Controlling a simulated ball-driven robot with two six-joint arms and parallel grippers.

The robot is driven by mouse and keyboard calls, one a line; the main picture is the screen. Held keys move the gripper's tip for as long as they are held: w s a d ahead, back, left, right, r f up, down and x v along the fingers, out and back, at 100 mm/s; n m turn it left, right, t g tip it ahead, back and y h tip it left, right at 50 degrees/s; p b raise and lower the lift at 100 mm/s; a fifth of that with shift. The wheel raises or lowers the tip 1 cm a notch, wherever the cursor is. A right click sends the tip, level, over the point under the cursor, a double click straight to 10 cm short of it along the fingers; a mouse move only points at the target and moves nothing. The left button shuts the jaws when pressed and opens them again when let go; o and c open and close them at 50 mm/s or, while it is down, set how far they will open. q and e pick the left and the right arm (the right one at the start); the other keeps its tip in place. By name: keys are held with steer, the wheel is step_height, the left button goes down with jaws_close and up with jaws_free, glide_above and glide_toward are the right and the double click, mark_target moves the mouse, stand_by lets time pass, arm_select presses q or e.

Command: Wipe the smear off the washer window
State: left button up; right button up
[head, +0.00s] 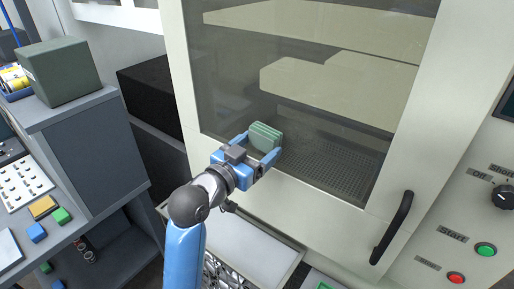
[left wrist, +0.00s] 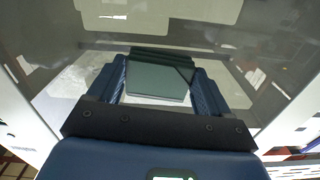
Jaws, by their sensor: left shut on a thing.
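The washer window (head: 225,60) is a dark see-through pane in a cream door frame. My left gripper (head: 259,146) is in front of its lower left part, shut on a green ribbed pad (head: 265,136). In the left wrist view the pad (left wrist: 155,82) sits between the blue fingers, facing the pane. I cannot tell whether the pad touches the glass. A pale patch (left wrist: 68,85) shows left of the fingers there; I cannot tell if it is the smear or a reflection. No clear smear shows in the head view. My right gripper is out of view.
A black door handle (head: 393,228) stands out at the lower right of the door. The control panel with a green button (head: 486,249) is farther right. A pale tray (head: 262,262) lies below the door. A grey cabinet (head: 95,150) with a dark green box (head: 62,72) stands at left.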

arm_select(q)
steer(key=shift+x, duration=0.9)
steer(key=shift+s, duration=0.1)
steer(key=shift+s+d+p, duration=0.25)
steer(key=shift+s+d, duration=0.3)
steer(key=shift+d, duration=0.15)
steer(key=shift+s+d+p, duration=0.25)
steer(key=shift+s+d, duration=0.3)
steer(key=shift+d, duration=0.15)
steer(key=shift+s+d+p, duration=0.2)
steer(key=shift+s+d, duration=0.3)
steer(key=shift+d, duration=0.3)
steer(key=shift+s+d+p, duration=0.2)
steer(key=shift+s+d, duration=0.3)
steer(key=shift+d, duration=0.3)
steer(key=shift+s+d, duration=0.1)
